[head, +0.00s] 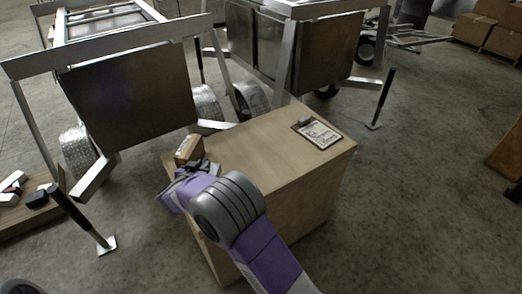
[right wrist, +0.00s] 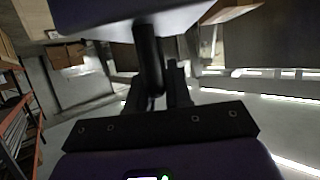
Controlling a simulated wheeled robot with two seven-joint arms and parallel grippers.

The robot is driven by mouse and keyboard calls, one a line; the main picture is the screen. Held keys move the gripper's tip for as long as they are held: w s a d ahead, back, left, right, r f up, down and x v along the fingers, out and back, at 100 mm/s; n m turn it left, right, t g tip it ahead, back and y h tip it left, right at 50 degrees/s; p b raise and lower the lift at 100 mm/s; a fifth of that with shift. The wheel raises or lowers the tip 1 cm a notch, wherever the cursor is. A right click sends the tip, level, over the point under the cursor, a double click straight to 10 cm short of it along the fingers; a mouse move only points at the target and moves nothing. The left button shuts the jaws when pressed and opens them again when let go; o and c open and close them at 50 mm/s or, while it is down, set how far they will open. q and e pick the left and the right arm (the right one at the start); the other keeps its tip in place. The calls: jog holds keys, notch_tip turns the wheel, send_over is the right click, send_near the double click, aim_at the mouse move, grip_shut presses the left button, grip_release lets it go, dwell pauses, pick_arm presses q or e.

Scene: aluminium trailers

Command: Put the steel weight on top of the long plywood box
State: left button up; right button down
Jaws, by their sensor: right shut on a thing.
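A large plywood box (head: 268,150) stands in the middle of the head view, its top mostly bare. A small brown wooden block (head: 188,150) shows at the left end of that top. My right gripper (head: 186,174) is just in front of the block, at the box's near left edge. It is shut on a dark thing that looks like the steel weight, mostly hidden by the gripper and wrist. In the right wrist view the dark fingers (right wrist: 163,90) are close together, and the held thing is hard to make out. My left gripper is not in view.
A clipboard (head: 318,133) lies at the far right of the box top. Aluminium trailers (head: 130,95) stand close behind it. A black-handled stand (head: 85,220) is at the left, beside a low wooden platform (head: 20,226) with small items.

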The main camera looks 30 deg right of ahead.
jog(key=shift+w+d+r+m, duration=0.15)
jog(key=shift+w+d, duration=0.25)
jog(key=shift+w, duration=0.2)
jog(key=shift+w+d+r+m, duration=0.15)
jog(key=shift+w+d, duration=0.2)
jog(key=shift+w, duration=0.2)
jog(key=shift+f+b, duration=0.85)
jog(key=shift+f, duration=4.1)
jog(key=shift+f, duration=0.1)
jog(key=c, duration=1.1)
grip_release()
jog(key=shift+f, duration=0.15)
jog(key=shift+o, duration=0.2)
jog(key=shift+s, duration=0.1)
jog(key=shift+s+a, duration=0.1)
jog(key=shift+a, duration=0.05)
jog(key=p+v, duration=0.1)
jog(key=v, duration=1)
jog(key=shift+a+r, duration=0.25)
jog(key=shift+a, duration=0.1)
